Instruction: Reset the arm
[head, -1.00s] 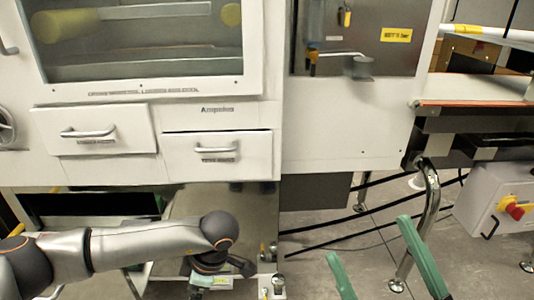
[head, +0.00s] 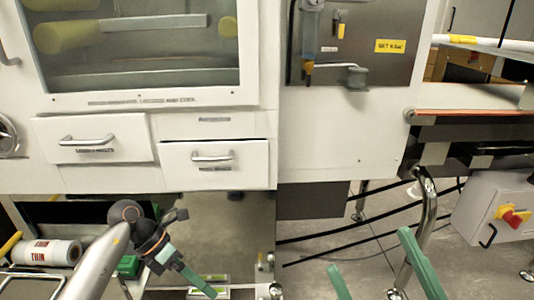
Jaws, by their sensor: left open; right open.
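My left arm comes in from the lower left in the head view. Its gripper (head: 190,277) hangs in front of the lower opening of the white machine, pointing down and right. One green finger shows clearly; nothing shows held in it. My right gripper (head: 369,250) is at the bottom, right of the middle. Its two green fingers point up and stand wide apart, with only floor visible between them. The rest of my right arm is out of view.
The white machine has a left drawer (head: 97,138) and a right drawer (head: 217,164), both shut. A conveyor belt (head: 480,112) stands on metal legs at right, above a grey box with a red knob (head: 513,216). A white roll (head: 50,252) lies at lower left. Dark cables cross the floor.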

